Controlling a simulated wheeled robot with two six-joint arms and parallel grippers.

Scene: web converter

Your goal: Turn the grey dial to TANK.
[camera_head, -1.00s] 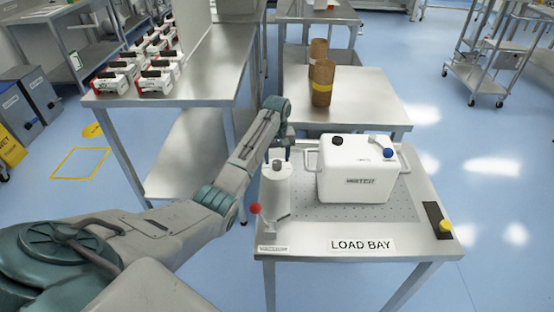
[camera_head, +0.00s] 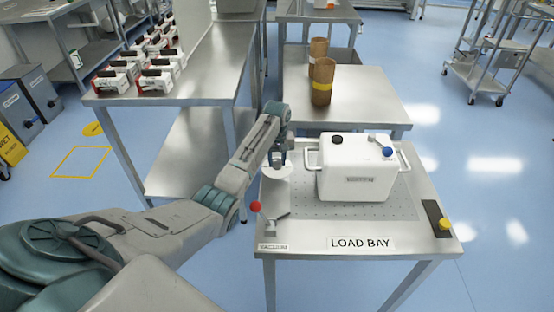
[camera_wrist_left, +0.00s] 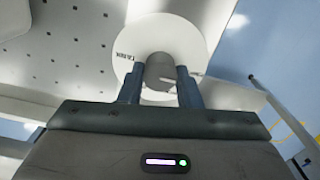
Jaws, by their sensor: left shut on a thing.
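The grey dial (camera_wrist_left: 160,72) sits in the middle of a round white plate (camera_wrist_left: 196,46), seen in the left wrist view. My left gripper (camera_wrist_left: 160,84) has one finger on each side of the dial and is shut on it. Small dark lettering shows at the plate's left edge, too small to read surely; I cannot make out TANK. In the head view my left gripper (camera_head: 277,163) reaches down over the white plate (camera_head: 284,174) at the load bay table's left side and hides the dial. My right gripper is not in view.
A white container (camera_head: 350,170) with black and blue caps stands right of the plate. A red-balled lever (camera_head: 256,207) is near the table's front left. A yellow button (camera_head: 445,225) is at the right edge. Brown cylinders (camera_head: 322,82) stand on the table behind.

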